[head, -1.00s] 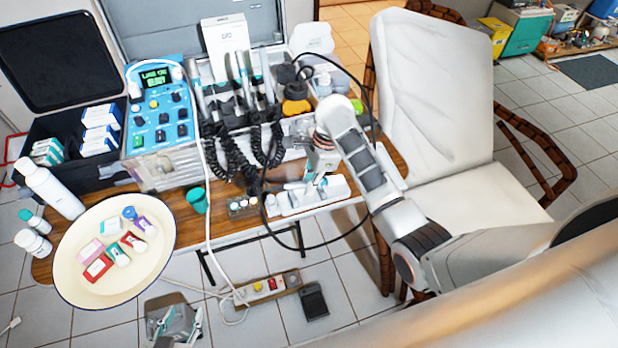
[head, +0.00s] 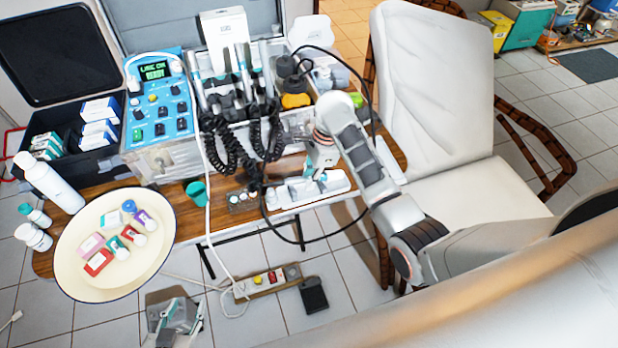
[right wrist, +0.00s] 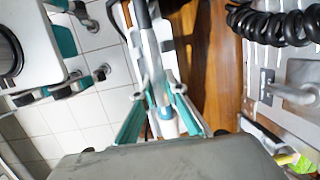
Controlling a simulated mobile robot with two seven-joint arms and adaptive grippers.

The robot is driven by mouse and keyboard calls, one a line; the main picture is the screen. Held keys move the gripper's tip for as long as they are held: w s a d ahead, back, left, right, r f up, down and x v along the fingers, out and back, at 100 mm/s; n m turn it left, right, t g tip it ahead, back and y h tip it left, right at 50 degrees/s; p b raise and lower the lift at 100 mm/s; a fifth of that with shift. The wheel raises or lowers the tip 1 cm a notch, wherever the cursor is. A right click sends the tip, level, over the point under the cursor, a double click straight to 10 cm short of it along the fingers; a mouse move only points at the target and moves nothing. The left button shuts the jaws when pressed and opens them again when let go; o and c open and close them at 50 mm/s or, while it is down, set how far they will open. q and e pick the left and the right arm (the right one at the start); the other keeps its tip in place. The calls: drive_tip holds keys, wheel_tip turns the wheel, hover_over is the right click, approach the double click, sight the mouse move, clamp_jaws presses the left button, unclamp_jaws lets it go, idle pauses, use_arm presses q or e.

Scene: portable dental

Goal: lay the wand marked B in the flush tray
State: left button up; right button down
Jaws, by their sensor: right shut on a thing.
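My right gripper (right wrist: 160,100) is shut on a slim white wand (right wrist: 166,124) with a blue band, seen between the teal fingers in the right wrist view. No letter B is readable on it. In the head view the right gripper (head: 317,174) is low over a long white tray (head: 334,186) at the table's front edge, which looks like the flush tray. Whether the wand touches the tray is hidden by the gripper.
A blue control unit (head: 158,105) and a rack of wands with coiled black cords (head: 228,145) stand behind. A cream basin (head: 80,272) with small boxes and bottles is at left. A teal cup (head: 196,190) stands between. A black cable loops around my right gripper.

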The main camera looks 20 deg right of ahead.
drive_tip(key=shift+f, duration=0.15)
drive_tip(key=shift+f, duration=0.55)
drive_tip(key=shift+f, duration=0.1)
idle(0.4)
drive_tip(key=c, duration=2)
unclamp_jaws()
drive_tip(key=shift+o, duration=0.2)
drive_tip(key=shift+v, duration=4)
